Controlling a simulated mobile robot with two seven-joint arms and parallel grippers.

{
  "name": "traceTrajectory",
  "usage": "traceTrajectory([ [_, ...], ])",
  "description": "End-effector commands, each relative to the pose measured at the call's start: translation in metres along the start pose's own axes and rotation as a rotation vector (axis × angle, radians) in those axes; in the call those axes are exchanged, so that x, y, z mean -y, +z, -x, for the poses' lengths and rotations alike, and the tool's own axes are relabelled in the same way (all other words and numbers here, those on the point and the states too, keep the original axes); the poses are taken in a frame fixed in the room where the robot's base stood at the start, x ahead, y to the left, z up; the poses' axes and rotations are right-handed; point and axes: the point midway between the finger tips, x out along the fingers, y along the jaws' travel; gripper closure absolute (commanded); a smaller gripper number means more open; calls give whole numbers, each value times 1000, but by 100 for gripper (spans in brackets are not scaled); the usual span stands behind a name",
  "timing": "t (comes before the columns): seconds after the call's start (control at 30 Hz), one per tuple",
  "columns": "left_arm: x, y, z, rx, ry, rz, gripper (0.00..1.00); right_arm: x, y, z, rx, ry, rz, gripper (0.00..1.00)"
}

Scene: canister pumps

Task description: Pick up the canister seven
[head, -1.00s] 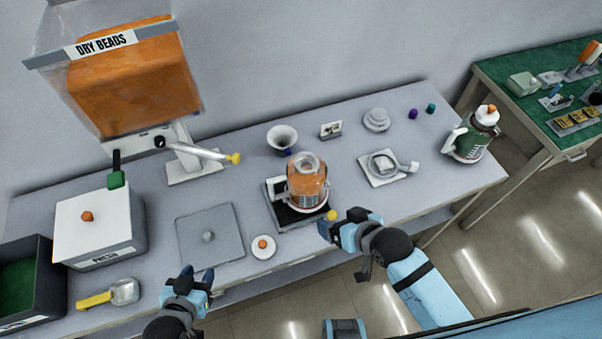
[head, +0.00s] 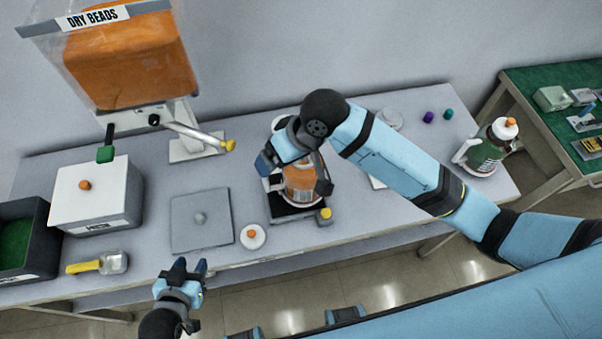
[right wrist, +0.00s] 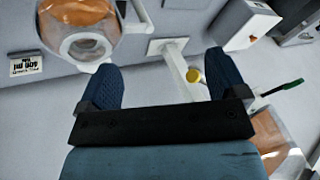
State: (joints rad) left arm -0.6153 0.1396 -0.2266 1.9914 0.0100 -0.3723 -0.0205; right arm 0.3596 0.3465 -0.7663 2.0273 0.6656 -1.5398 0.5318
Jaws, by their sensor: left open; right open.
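A clear canister with orange contents (head: 300,183) stands on a black stand (head: 283,214) at mid-table; the arm hides its top. My right gripper (head: 295,174) is open and overlaps it in the head view. In the right wrist view an orange-filled canister with a round mouth (right wrist: 80,28) lies up and left of the open fingers (right wrist: 165,80), with nothing between them. A green canister with an orange-topped white cap (head: 488,150) stands at the table's right end. I cannot read a seven on either canister. My left gripper (head: 186,272) is open and empty at the front edge.
The dry beads hopper (head: 130,60) and its yellow-tipped spout (head: 228,145) are at the back left. A white box (head: 92,195), a grey plate (head: 201,220), a scoop (head: 100,263) and a white lid with an orange knob (head: 252,236) are nearby.

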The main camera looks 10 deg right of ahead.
Motion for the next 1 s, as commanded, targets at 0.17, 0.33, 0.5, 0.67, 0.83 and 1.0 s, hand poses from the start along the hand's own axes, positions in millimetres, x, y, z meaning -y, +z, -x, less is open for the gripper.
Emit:
traceTrajectory([
  [0.17,0,2,-1,1,0,0,57,-11,-25,28,158,123,12,9],
  [0.33,-3,2,-2,0,4,3,57,-29,-38,56,272,253,-16,9],
  [0.5,-4,3,-2,1,6,4,57,-40,-44,73,327,328,-42,9],
  [0.67,-4,2,-1,1,6,4,57,-45,-40,65,340,341,-49,9],
  [0.83,-4,0,0,2,5,3,57,-56,-29,34,340,340,-48,9],
  [1.0,-2,-1,1,1,2,3,57,-64,-20,9,337,339,-47,9],
])
